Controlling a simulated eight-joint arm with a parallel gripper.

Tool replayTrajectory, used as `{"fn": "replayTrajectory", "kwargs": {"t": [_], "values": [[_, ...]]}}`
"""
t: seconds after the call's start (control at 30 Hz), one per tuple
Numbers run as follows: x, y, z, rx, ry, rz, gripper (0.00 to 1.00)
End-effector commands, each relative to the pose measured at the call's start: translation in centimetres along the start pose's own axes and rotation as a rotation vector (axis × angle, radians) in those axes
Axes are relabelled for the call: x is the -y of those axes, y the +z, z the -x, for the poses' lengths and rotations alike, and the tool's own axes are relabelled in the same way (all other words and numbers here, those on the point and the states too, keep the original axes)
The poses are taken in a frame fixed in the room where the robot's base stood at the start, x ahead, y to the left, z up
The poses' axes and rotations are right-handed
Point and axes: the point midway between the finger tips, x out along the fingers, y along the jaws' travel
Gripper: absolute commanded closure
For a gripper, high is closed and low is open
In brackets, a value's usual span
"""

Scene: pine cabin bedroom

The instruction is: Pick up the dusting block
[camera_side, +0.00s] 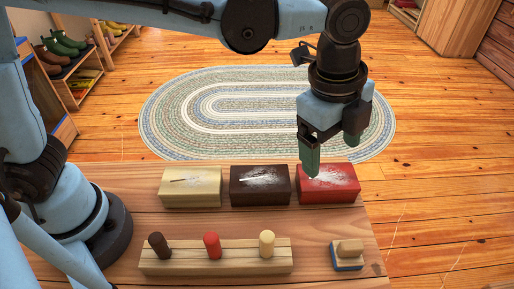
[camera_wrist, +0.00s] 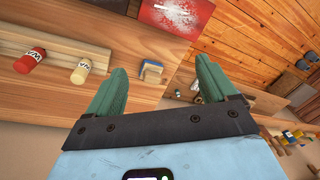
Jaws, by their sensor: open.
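The dusting block (camera_side: 347,255) has a blue base and a pale wooden grip on top. It sits at the front right of the wooden table. It also shows in the wrist view (camera_wrist: 151,72), between my two fingertips in the picture but well beyond them. My gripper (camera_side: 333,158) has green fingers, is open and empty, and hangs above the red box (camera_side: 327,185), behind the block. My gripper also shows in the wrist view (camera_wrist: 161,70), fingers spread.
A cream box (camera_side: 190,187) and a dark brown box (camera_side: 260,186) stand left of the red one, all with white dust on top. A wooden rack (camera_side: 180,262) holds a brown, a red and a cream peg, left of the block. The table right of the rack is clear around the block.

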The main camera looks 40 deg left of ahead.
Motion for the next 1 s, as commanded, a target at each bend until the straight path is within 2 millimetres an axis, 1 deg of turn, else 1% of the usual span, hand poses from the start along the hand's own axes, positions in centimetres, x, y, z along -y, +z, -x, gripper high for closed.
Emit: {"fn": "replayTrajectory", "kwargs": {"t": [0.03, 0.1, 0.2, 0.33, 0.47, 0.57, 0.8, 0.9, 1.0], "values": [[-0.1, -2.4, -0.8, 0.006, 0.028, -0.111, 0.15], [-0.5, -4.9, -1.6, 0.014, 0.064, -0.248, 0.15], [-1.3, -7.7, -2.8, 0.021, 0.106, -0.405, 0.15], [-2.0, -9.8, -3.7, 0.026, 0.139, -0.532, 0.15], [-2.4, -10.5, -4.4, 0.028, 0.151, -0.576, 0.15], [-2.5, -10.4, -5.6, 0.028, 0.152, -0.579, 0.15], [-3.0, -10.1, -9.4, 0.027, 0.151, -0.576, 0.15], [-3.1, -10.0, -10.4, 0.027, 0.151, -0.575, 0.15], [-3.2, -9.9, -10.9, 0.027, 0.150, -0.574, 0.15]]}}
